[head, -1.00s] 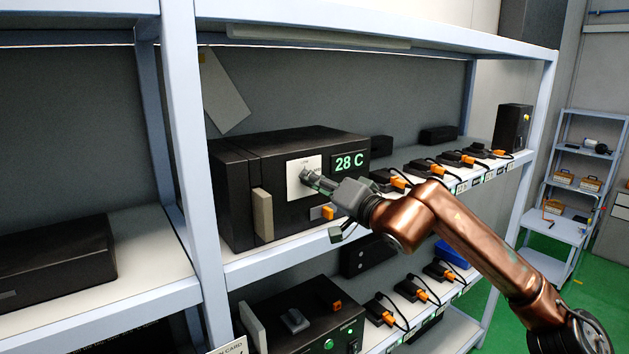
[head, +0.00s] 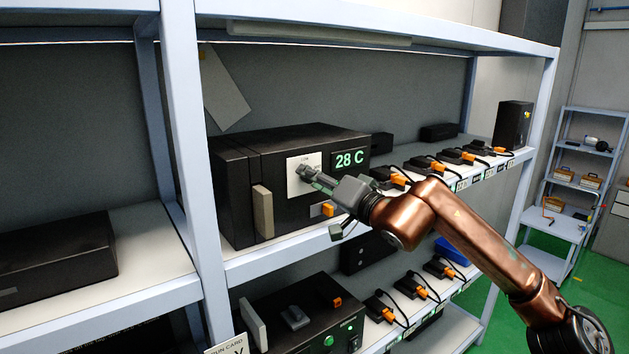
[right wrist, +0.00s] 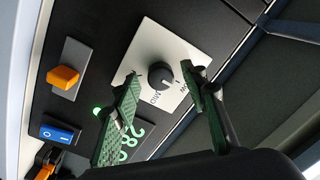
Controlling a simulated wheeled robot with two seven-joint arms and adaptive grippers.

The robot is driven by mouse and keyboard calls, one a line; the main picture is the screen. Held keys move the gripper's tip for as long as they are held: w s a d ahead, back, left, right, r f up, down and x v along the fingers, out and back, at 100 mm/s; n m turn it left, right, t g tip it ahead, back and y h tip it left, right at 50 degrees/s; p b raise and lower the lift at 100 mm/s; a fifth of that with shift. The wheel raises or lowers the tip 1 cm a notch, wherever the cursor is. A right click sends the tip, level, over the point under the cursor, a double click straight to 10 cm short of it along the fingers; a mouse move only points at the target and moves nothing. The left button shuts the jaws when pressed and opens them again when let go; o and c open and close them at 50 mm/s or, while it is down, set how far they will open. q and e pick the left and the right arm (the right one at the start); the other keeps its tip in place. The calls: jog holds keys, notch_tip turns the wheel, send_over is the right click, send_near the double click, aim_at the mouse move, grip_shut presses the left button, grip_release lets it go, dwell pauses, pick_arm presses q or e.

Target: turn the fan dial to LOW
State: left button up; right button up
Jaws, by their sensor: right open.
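The fan dial (right wrist: 167,73) is a round black knob on a white plate (right wrist: 150,45) on the front of a black box (head: 270,149). The plate also shows in the head view (head: 296,186), where my gripper covers most of the dial. My right gripper (head: 306,172) is open. In the right wrist view its green fingers (right wrist: 165,77) stand on either side of the dial, with gaps visible; contact cannot be told. Lettering on the plate is partly hidden by the fingers, and the dial's setting is unclear. My left gripper is not in view.
A green 28 C display (head: 349,160) is beside the plate. An orange switch (right wrist: 63,77) and a blue rocker switch (right wrist: 59,130) are nearby. A handle (head: 263,211) juts from the box. Black devices with orange plugs (head: 398,179) line the shelf to the right.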

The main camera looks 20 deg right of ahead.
jog(key=shift+s, duration=0.1)
jog(key=v, duration=1.1)
jog(key=shift+s+d, duration=0.2)
jog(key=shift+s, duration=0.15)
jog(key=shift+a+f, duration=0.1)
